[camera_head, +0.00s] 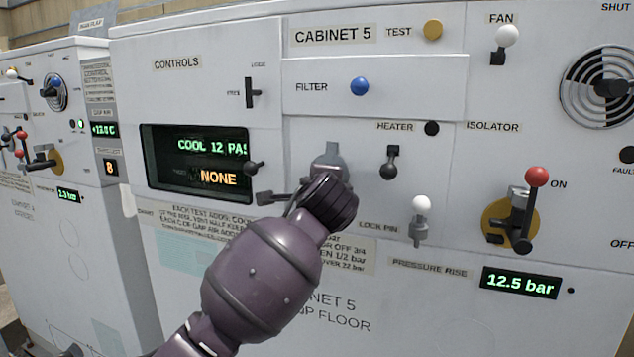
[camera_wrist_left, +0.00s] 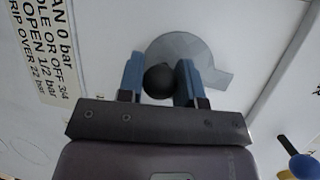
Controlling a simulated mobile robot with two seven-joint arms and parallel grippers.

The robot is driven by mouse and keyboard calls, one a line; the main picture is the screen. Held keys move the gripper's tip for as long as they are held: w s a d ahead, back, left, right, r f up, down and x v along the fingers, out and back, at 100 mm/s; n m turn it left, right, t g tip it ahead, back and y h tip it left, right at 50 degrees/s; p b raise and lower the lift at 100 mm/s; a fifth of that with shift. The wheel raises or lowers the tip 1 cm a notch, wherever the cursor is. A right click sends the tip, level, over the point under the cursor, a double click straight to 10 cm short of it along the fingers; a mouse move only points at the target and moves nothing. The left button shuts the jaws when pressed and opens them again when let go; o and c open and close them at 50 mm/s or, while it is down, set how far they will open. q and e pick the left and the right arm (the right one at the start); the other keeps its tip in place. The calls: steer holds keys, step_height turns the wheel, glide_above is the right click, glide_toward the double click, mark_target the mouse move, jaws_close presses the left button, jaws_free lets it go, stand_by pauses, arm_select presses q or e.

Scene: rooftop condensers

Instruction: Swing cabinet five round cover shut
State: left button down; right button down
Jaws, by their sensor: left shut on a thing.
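Cabinet 5 (camera_head: 450,160) fills most of the head view. A grey round cover (camera_wrist_left: 196,48) with a short tab lies behind my fingers in the left wrist view, facing the camera. In the head view only its grey upper part (camera_head: 331,150) shows above my wrist. My left gripper (camera_head: 322,193) is in front of the cover, and its fingertips are hidden there. In the left wrist view its two blue fingers (camera_wrist_left: 159,80) are shut on a dark round knob (camera_wrist_left: 158,82). I cannot tell whether the cover lies flush on the panel.
Close by are a black heater lever (camera_head: 391,162), a white-topped lock pin (camera_head: 420,215), the blue filter knob (camera_head: 359,86) and a display (camera_head: 200,163). A red-knobbed isolator lever (camera_head: 527,205) stands further right. Another cabinet (camera_head: 75,220) stands at left.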

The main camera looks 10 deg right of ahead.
arm_select(q)
steer(key=shift+s+d+n, duration=0.15)
steer(key=shift+d+n, duration=0.05)
steer(key=shift+n, duration=0.1)
steer(key=shift+d+g, duration=0.1)
steer(key=shift+g, duration=0.2)
steer(key=c, duration=0.8)
jaws_free()
steer(key=shift+s, duration=0.1)
steer(key=b+v, duration=0.2)
steer(key=v, duration=0.8)
steer(key=shift+s, duration=0.35)
